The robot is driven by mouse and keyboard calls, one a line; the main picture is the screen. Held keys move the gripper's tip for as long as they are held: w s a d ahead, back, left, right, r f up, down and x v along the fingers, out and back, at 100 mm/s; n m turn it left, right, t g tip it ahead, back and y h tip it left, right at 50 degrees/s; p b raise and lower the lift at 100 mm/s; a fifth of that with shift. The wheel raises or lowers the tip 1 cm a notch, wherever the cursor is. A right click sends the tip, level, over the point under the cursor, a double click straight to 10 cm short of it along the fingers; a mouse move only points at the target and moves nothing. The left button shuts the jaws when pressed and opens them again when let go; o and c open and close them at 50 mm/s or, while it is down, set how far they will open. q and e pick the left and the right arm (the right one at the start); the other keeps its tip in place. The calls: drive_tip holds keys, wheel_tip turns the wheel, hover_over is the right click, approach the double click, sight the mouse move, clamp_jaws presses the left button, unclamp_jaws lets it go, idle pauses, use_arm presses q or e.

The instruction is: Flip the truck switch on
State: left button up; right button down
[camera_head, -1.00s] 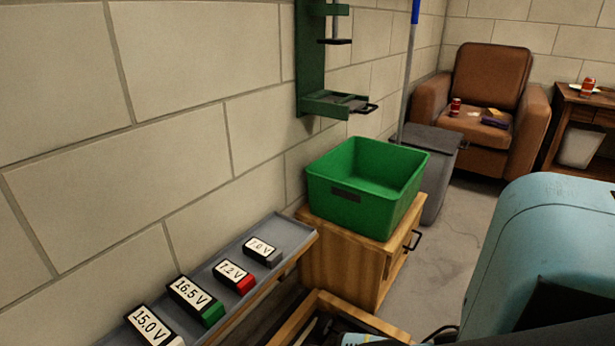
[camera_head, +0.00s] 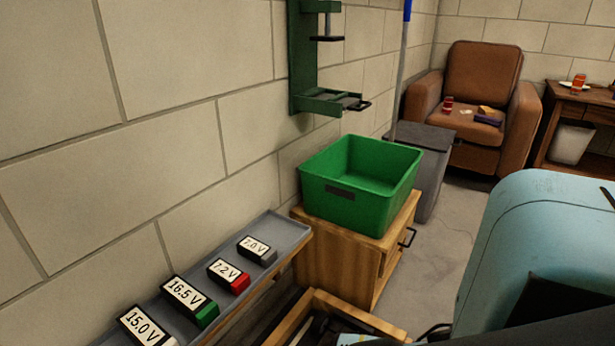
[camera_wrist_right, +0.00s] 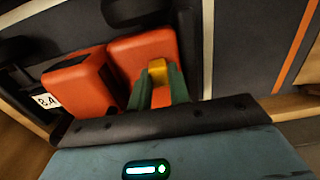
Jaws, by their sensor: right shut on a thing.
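In the right wrist view, the green fingers of my right gripper (camera_wrist_right: 160,88) are shut on a small yellow piece (camera_wrist_right: 158,70). The piece sits against an orange-red block (camera_wrist_right: 140,50); I cannot tell whether it is the switch. A second orange-red block (camera_wrist_right: 80,82) lies to the left, with a white label (camera_wrist_right: 46,101) reading about 8.4 beside it. A dark surface with an orange stripe (camera_wrist_right: 293,45) is to the right; I cannot tell whether it belongs to the truck. No whole truck shows. My left gripper is not in view.
In the head view, several voltage-labelled batteries lie on a grey shelf (camera_head: 288,233) by the wall. A green bin (camera_head: 345,205) stands on a wooden cabinet (camera_head: 335,256). Grey floor (camera_head: 445,235) is free toward the armchair (camera_head: 483,75).

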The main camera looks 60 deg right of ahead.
drive_tip(key=shift+s+d+p, duration=0.2)
drive_tip(key=shift+d+p, duration=0.15)
drive_tip(key=shift+d, duration=1.1)
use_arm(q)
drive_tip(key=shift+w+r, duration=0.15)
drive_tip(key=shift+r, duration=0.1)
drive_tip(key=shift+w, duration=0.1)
use_arm(e)
drive_tip(key=c, duration=1.3)
unclamp_jaws()
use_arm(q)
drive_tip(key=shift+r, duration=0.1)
use_arm(e)
drive_tip(key=shift+r, duration=0.15)
use_arm(q)
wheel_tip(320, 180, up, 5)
drive_tip(key=p, duration=0.4)
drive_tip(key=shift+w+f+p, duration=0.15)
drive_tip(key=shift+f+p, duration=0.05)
drive_tip(key=shift+p, duration=0.1)
use_arm(e)
wheel_tip(320, 180, up, 8)
drive_tip(key=shift+f, duration=0.25)
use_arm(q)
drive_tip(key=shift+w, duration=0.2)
use_arm(e)
drive_tip(key=shift+r, duration=0.1)
